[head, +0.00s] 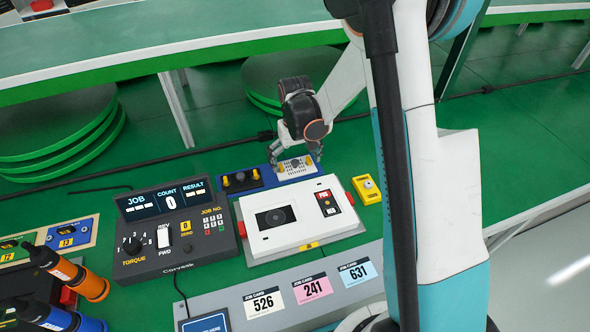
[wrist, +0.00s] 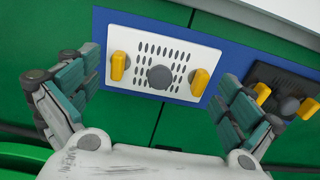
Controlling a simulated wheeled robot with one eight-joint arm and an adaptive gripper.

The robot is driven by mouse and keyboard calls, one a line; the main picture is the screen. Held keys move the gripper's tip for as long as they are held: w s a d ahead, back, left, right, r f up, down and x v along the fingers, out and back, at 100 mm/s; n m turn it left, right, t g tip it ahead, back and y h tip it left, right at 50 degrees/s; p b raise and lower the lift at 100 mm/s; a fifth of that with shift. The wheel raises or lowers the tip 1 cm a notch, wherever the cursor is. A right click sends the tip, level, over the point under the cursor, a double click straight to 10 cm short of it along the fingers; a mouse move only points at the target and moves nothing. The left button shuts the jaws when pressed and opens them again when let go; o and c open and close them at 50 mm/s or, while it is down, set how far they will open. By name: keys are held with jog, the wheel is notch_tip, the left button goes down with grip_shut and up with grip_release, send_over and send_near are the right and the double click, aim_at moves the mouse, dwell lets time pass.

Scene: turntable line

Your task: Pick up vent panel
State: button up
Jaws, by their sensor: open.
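The vent panel (wrist: 176,52) is a white plate with dark slots, a grey round knob in the middle and two yellow tabs. It lies on a blue tray (wrist: 202,22). In the head view the vent panel (head: 296,168) sits at the back of the green bench, right under my gripper (head: 295,160). In the wrist view my gripper (wrist: 155,95) is open. I cannot tell the height gap to the panel.
A dark panel (head: 241,180) with yellow tabs lies beside it on the blue tray. A white device with red ends (head: 290,240) stands just in front. A yellow box (head: 366,189) is at the right, and a black job counter (head: 175,230) at the left.

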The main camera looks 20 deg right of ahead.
jog(key=c, duration=1)
jog(key=shift+r, duration=0.15)
